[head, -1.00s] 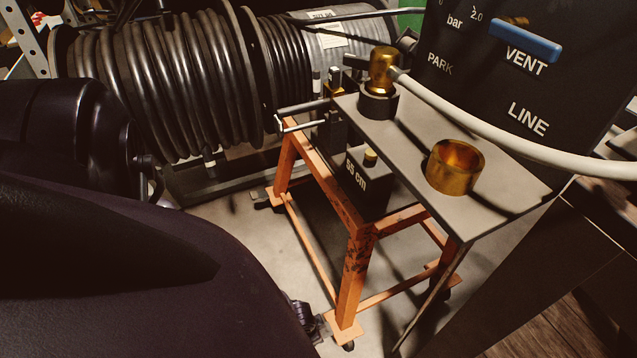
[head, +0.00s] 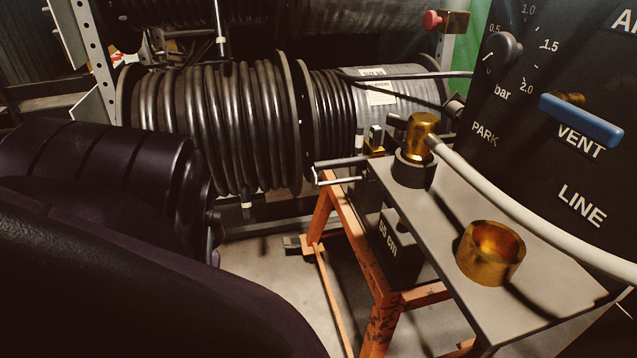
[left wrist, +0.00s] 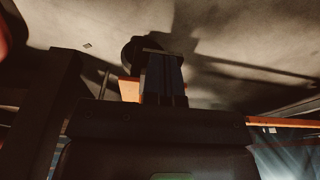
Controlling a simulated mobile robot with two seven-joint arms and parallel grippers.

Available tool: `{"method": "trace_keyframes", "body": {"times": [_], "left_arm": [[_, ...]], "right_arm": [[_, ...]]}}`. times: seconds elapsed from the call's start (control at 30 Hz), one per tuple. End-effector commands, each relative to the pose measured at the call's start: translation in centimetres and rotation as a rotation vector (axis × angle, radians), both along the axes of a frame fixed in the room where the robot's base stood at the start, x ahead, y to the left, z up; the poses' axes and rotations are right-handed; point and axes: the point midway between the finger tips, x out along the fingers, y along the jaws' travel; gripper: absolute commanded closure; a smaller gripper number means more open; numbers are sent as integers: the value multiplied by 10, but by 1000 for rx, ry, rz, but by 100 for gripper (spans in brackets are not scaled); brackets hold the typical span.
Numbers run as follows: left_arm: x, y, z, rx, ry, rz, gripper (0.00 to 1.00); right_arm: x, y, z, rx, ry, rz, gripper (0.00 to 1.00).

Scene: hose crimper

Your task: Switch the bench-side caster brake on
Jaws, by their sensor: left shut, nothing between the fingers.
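An orange-framed cart (head: 383,325) with a grey top stands right of centre in the head view. A small dark part at its far-left foot (head: 292,244) looks like a caster or its brake pedal; whether the brake is on cannot be told. In the left wrist view, my left gripper (left wrist: 164,72) is shut and empty. Its fingertips overlap a dark round shape, probably a caster (left wrist: 138,50), beside an orange frame piece (left wrist: 129,89). I cannot tell whether they touch. My left gripper is hidden in the head view, and my right gripper is in neither view.
A brass ring (head: 490,254) and a brass fitting with a pale hose (head: 530,193) sit on the cart top. A black control panel (head: 560,100) stands at right. A hose reel (head: 205,125) stands behind. Some bare floor (head: 262,285) shows left of the cart.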

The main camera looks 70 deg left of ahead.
Motion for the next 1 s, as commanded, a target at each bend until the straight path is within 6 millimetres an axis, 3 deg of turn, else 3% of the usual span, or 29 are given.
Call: {"method": "trace_keyframes", "body": {"times": [0.47, 0.8, 1.0], "left_arm": [[3, -1, 9, 0, -5, 0, 100], [5, -3, 50, 0, -15, 1, 100], [-18, 0, 75, 0, -14, 0, 100]], "right_arm": [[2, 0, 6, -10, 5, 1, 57], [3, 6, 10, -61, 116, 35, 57], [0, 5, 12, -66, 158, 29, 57]]}}
